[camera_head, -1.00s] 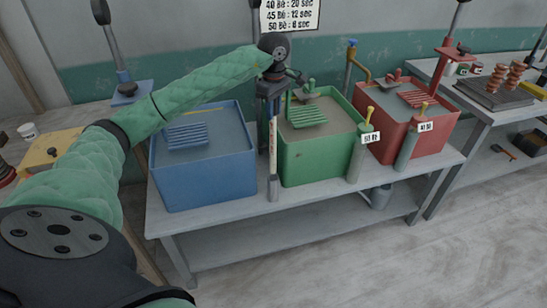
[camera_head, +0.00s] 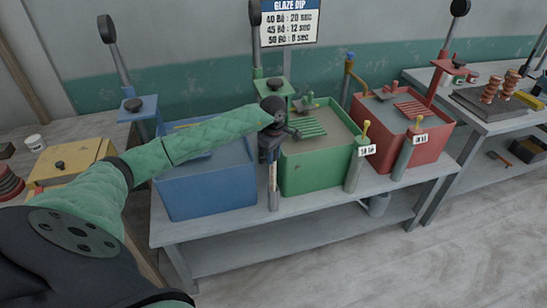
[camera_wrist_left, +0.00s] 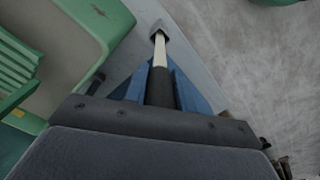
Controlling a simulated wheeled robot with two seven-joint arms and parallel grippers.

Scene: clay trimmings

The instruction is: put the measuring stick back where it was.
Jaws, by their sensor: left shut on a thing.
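The measuring stick (camera_head: 273,174) is a thin pale rod, upright, in front of the gap between the blue tank (camera_head: 207,190) and the green tank (camera_head: 318,170). My left gripper (camera_head: 271,152) is shut on its upper part from above. The stick's lower end is inside a grey tube (camera_head: 274,201) at the table's front edge. In the left wrist view, the stick (camera_wrist_left: 160,50) runs from its dark upper part to the grey tube's mouth (camera_wrist_left: 157,28). How deep it sits is hidden. My right gripper is not in view.
Grey tubes with yellow-topped sticks and white tags stand before the green tank (camera_head: 353,172) and the red tank (camera_head: 404,158). A yellow box (camera_head: 75,163) is at left. Lever stands rise behind the tanks. The floor in front is clear.

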